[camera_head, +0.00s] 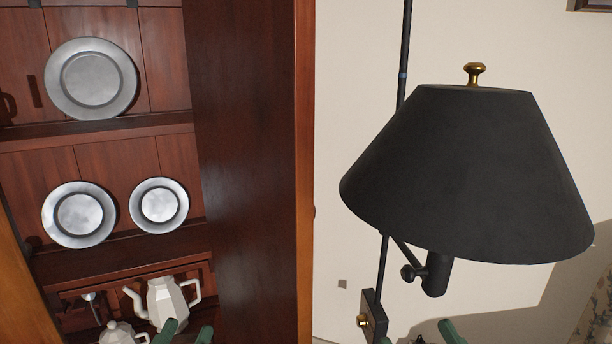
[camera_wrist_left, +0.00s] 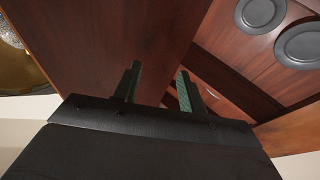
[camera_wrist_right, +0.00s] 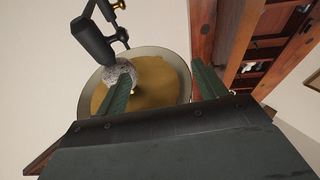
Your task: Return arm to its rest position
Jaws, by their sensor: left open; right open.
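My left gripper (camera_head: 187,334) shows only as two green fingertips at the bottom edge of the head view, in front of the cabinet. In the left wrist view its fingers (camera_wrist_left: 156,88) stand apart with nothing between them. My right gripper (camera_head: 418,336) also shows only as green fingertips at the bottom edge of the head view, below the lamp. In the right wrist view its fingers (camera_wrist_right: 163,85) are apart and empty, with the underside of the lamp beyond them. Most of both arms is out of the head view.
A wooden cabinet (camera_head: 245,150) holds pewter plates (camera_head: 92,78) on its shelves. A white teapot (camera_head: 168,300) and a smaller white pot (camera_head: 118,333) stand lower down, close to my left gripper. A black wall lamp (camera_head: 465,175) hangs on the right above my right gripper.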

